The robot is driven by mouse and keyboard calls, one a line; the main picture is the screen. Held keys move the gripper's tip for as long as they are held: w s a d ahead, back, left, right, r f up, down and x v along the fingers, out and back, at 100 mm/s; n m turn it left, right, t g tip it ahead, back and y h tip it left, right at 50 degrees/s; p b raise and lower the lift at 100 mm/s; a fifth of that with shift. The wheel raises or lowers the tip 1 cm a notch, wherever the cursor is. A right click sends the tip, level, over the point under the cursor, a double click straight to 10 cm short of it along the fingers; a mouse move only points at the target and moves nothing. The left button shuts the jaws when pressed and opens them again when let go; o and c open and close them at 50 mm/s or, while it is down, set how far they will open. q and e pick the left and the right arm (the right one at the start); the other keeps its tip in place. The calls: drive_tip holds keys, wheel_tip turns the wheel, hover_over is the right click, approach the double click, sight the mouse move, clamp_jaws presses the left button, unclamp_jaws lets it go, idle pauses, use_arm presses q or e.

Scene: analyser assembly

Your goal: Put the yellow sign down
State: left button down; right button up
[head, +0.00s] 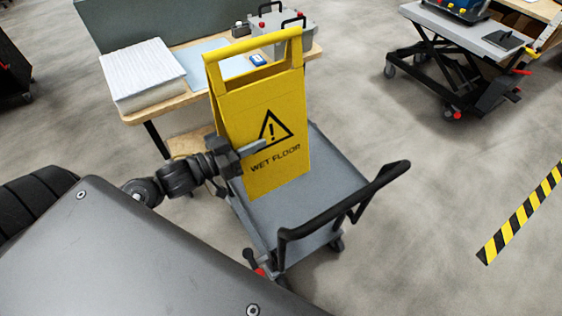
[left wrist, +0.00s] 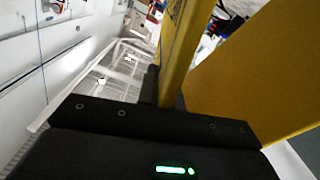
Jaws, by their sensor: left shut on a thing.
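The yellow sign (head: 265,130), a folded-open wet floor board with a warning triangle and a top handle, is upright over the grey cart (head: 325,180). I cannot tell whether its lower edge touches the cart deck. My left gripper (head: 242,157) reaches in from the left and is shut on the sign's left edge, around mid-height. In the left wrist view the sign's yellow panels (left wrist: 245,85) rise from the dark gripper (left wrist: 160,100), whose fingertips are mostly hidden. My right gripper is in neither view.
Behind the sign stands a wooden-topped table (head: 165,105) with a stack of white paper (head: 145,75) and a grey box (head: 280,30). The cart has a black push handle (head: 350,200). A lift table (head: 465,30) is back right. Open floor (head: 450,180) lies to the right, with yellow-black tape (head: 520,215).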

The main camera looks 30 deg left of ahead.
use_arm(q)
drive_tip(key=w+a+f, duration=0.3)
drive_tip(key=w+f, duration=0.6)
drive_tip(key=w, duration=0.4)
drive_tip(key=shift+w+a+f, duration=0.15)
drive_tip(key=shift+a, duration=0.2)
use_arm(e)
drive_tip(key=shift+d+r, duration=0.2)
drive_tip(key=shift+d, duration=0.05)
use_arm(q)
wheel_tip(320, 180, down, 4)
drive_tip(key=shift+w+r, duration=0.15)
drive_tip(key=shift+r, duration=0.1)
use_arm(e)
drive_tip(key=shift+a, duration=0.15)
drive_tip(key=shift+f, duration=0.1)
use_arm(q)
drive_tip(key=shift+f, duration=0.1)
drive_tip(key=c, duration=1.6)
unclamp_jaws()
drive_tip(key=shift+f, duration=0.1)
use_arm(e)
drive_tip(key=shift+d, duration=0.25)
use_arm(q)
drive_tip(key=shift+o, duration=0.2)
